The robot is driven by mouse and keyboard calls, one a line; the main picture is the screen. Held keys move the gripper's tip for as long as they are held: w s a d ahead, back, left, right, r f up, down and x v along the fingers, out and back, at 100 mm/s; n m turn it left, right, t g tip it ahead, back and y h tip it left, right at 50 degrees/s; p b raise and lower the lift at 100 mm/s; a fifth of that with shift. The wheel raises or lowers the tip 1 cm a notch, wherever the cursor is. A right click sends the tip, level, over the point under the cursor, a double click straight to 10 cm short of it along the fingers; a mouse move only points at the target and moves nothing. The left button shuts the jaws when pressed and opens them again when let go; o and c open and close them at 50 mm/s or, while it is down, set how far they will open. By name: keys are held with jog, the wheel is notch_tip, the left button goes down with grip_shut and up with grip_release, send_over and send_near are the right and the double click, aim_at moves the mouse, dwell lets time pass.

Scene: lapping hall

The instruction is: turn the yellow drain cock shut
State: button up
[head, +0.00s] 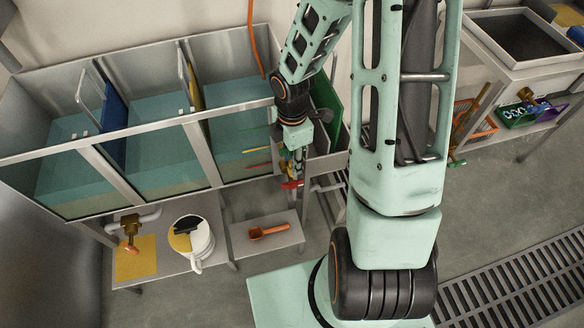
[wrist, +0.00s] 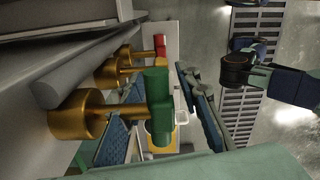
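Brass drain cocks in a row show in the wrist view. The nearest has a green handle (wrist: 158,105), and the farthest has a red handle (wrist: 160,46). The middle cock (wrist: 115,70) is brass with an orange-yellow tint; its handle is partly hidden behind the green one, so I cannot tell how it is turned. My gripper (wrist: 160,108) has its two dark blue fingers apart. The green handle appears between them in this view; I cannot tell whether they touch it. In the head view my gripper (head: 297,160) is beside the tank's right end, above a red handle (head: 292,184).
Tanks of blue-green liquid (head: 150,150) stand at left. Below them are an orange-handled cock (head: 130,240), a yellow mat (head: 136,262), a white jug (head: 199,240) and an orange tool (head: 268,231) on a low stand. A floor grate (head: 520,275) lies at lower right.

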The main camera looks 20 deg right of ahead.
jog(key=shift+f+b, duration=0.3)
jog(key=shift+f, duration=1.25)
jog(key=shift+c, duration=0.2)
grip_shut()
